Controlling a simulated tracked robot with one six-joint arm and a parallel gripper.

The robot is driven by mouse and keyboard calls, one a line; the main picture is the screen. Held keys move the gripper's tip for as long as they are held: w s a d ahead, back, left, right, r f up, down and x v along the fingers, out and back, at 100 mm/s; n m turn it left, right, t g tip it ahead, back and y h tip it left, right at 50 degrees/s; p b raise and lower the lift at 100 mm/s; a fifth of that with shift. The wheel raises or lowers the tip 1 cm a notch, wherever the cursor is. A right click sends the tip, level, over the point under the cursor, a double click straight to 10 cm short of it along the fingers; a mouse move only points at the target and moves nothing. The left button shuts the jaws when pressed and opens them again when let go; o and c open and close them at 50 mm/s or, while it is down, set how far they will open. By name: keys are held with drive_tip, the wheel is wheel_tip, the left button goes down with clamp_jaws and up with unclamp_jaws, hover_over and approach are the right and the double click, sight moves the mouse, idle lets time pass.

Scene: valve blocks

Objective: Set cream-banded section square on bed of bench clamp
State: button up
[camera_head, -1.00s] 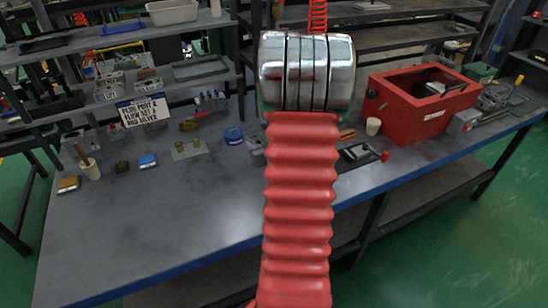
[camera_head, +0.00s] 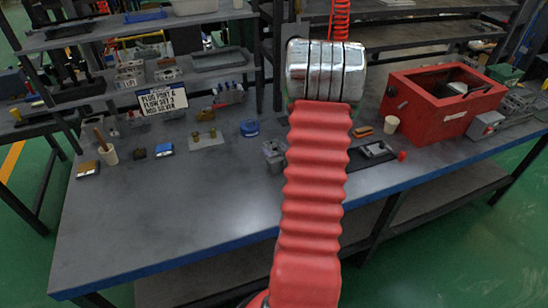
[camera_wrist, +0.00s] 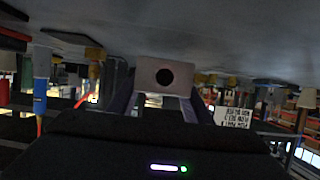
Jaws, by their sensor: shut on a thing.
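In the wrist view my gripper (camera_wrist: 165,98) holds a pale grey block (camera_wrist: 148,70) with a dark round hole in its near face. The block sits between the two fingers. No cream band can be made out on it, so I cannot tell whether it is the cream-banded section. In the head view my red-sleeved arm hides the gripper and the held block. A low grey metal fixture (camera_head: 376,149) on a dark mat, right of my arm, may be the bench clamp; its bed is too small to make out.
A red open box (camera_head: 432,118) stands on the bench at right, with a cream cup (camera_head: 391,124) beside it. The front left of the bench (camera_head: 170,215) is clear.

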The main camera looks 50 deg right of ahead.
drive_tip(key=shift+f, duration=1.4)
drive_tip(key=o, duration=1.4)
drive_tip(key=shift+f, duration=0.1)
drive_tip(key=shift+o, duration=0.2)
drive_tip(key=v, duration=1.2)
